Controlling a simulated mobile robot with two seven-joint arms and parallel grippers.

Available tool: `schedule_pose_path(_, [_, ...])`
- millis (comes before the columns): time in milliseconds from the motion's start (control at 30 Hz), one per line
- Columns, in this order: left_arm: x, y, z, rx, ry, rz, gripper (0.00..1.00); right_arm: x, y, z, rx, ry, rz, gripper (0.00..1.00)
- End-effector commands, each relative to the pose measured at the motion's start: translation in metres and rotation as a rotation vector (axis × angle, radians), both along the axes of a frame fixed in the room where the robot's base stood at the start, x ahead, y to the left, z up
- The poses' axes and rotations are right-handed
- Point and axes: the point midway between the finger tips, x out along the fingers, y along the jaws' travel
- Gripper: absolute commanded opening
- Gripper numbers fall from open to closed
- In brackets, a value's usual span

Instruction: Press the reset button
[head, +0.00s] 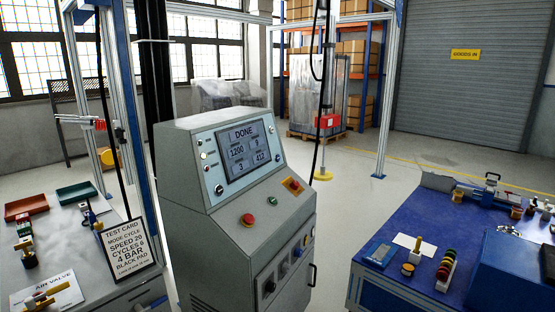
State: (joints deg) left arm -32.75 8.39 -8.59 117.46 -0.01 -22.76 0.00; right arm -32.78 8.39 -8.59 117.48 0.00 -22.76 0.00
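A grey control console (190,220) stands in the middle of the head view. Its lit screen (243,150) reads DONE, with 1200, 9, 3 and 412 below. On its sloped panel are a red button (248,219), a small green button (273,201) and a red button on a yellow-orange base (293,185). Small lamps and a dark knob (219,189) sit left of the screen. The labels are too small to read, so I cannot tell which control is the reset button. Neither gripper is in view.
A left bench holds a test card (129,249), an air valve sign (44,291) and red and green trays. A blue bench (450,225) with tools stands at right. Open floor (350,195) lies between console and blue bench. A metal frame rises behind.

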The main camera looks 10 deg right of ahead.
Motion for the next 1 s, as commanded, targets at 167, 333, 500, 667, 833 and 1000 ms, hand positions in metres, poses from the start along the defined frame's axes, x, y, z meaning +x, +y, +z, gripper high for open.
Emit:
schedule_pose_path(167, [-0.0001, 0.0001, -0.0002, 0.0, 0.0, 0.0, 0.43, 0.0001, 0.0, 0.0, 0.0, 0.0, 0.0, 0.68])
schedule_pose_path(333, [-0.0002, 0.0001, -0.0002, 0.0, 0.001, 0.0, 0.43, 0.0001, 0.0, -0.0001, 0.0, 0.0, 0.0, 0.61])
schedule_pose_path(500, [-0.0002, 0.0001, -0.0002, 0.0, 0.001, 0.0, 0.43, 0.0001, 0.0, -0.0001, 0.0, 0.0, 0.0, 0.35])
schedule_pose_path(667, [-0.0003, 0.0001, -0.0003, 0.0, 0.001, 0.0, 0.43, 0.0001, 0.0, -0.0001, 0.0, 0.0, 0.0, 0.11])
schedule_pose_path(833, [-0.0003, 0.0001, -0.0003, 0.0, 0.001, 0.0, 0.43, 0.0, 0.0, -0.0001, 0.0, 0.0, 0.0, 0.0])
schedule_pose_path(1000, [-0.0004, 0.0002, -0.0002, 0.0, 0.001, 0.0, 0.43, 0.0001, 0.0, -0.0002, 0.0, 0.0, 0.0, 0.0])
